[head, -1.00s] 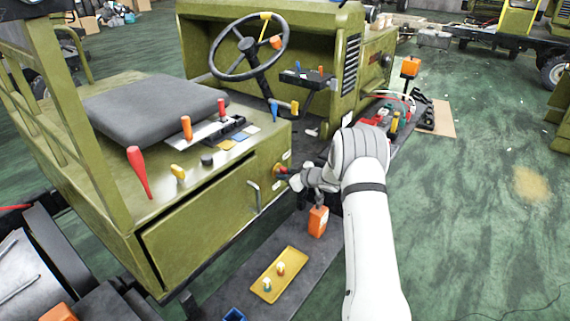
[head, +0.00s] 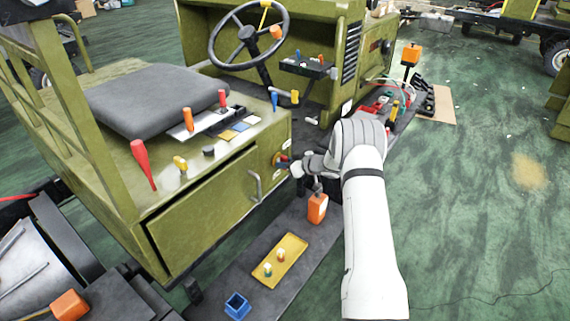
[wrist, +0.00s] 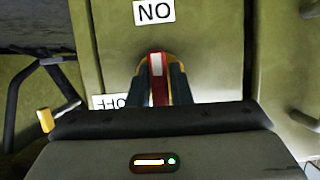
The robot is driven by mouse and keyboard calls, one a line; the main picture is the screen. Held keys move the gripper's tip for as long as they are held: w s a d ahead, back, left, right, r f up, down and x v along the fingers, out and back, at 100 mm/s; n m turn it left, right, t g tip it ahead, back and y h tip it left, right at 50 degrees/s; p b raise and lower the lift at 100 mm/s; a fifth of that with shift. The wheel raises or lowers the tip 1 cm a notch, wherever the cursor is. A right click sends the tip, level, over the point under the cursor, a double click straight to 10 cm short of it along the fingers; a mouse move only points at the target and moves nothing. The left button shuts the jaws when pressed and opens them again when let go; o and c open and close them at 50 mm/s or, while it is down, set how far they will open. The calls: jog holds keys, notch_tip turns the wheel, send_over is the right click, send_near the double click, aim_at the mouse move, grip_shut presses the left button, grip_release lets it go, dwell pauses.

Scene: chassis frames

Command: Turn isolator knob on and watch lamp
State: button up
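The isolator knob (wrist: 157,68) is a red bar with a white stripe on the side panel of the olive vehicle. In the wrist view the bar stands upright in the picture, its striped end towards the ON label (wrist: 154,12). The OFF label (wrist: 120,101) is at lower left, partly covered; both labels appear upside down. My gripper (wrist: 159,84) has its two fingers closed on the knob's sides. In the head view my gripper (head: 291,165) is at the panel, and a bit of red knob (head: 281,159) shows. I cannot pick out the lamp.
A drawer handle (head: 255,187) is just left of the gripper. Below are an orange block (head: 317,208), a yellow tray (head: 291,251) with small pegs, and a blue box (head: 237,304). Several coloured levers stand beside the seat (head: 155,96). Green floor at right is open.

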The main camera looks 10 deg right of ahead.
jog(key=o, duration=0.4)
jog(key=shift+c, duration=0.2)
jog(key=b+v, duration=0.1)
jog(key=v, duration=0.6)
jog(key=shift+s+d+b, duration=0.25)
jog(key=shift+b, duration=0.05)
jog(key=shift+r, duration=0.2)
